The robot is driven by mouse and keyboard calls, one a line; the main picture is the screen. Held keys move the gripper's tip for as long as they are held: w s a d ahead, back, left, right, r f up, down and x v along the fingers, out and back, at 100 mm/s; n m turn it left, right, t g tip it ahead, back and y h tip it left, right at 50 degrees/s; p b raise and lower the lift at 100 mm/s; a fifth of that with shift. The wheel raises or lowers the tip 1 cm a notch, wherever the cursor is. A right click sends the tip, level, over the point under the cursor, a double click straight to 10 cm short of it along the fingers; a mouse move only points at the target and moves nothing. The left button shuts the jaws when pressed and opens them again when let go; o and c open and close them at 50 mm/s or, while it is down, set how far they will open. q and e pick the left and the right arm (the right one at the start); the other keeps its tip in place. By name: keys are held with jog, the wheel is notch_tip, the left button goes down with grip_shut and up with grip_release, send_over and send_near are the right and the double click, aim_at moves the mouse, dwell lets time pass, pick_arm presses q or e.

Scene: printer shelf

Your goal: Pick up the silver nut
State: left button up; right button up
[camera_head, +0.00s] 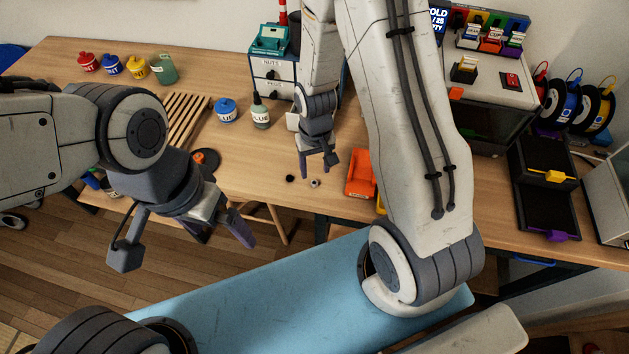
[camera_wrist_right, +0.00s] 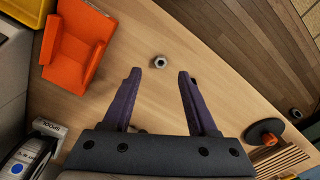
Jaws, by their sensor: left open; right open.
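The silver nut (camera_head: 315,183) lies on the wooden table near its front edge, with a black nut (camera_head: 290,178) to its left. In the right wrist view the silver nut (camera_wrist_right: 159,62) lies flat, in line with the gap between the fingers and just beyond their tips. My right gripper (camera_head: 317,167) is open and empty, pointing down just above and behind the nut; it also shows in the right wrist view (camera_wrist_right: 158,75). My left gripper (camera_head: 228,229) is open and empty, off the front of the table.
An orange bin (camera_head: 361,174) stands right of the silver nut. A glue bottle (camera_head: 260,116), blue pot (camera_head: 227,110) and slatted wooden rack (camera_head: 187,120) are further left. The printer (camera_head: 478,120) stands at right. Table around the nuts is mostly clear.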

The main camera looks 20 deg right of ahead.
aim_at(314, 182)
jog(key=shift+f, duration=0.45)
jog(key=shift+w+f+p, duration=0.15)
jog(key=shift+f+p, duration=0.65)
jog(key=shift+f, duration=1.45)
jog(key=shift+c, duration=0.3)
grip_shut()
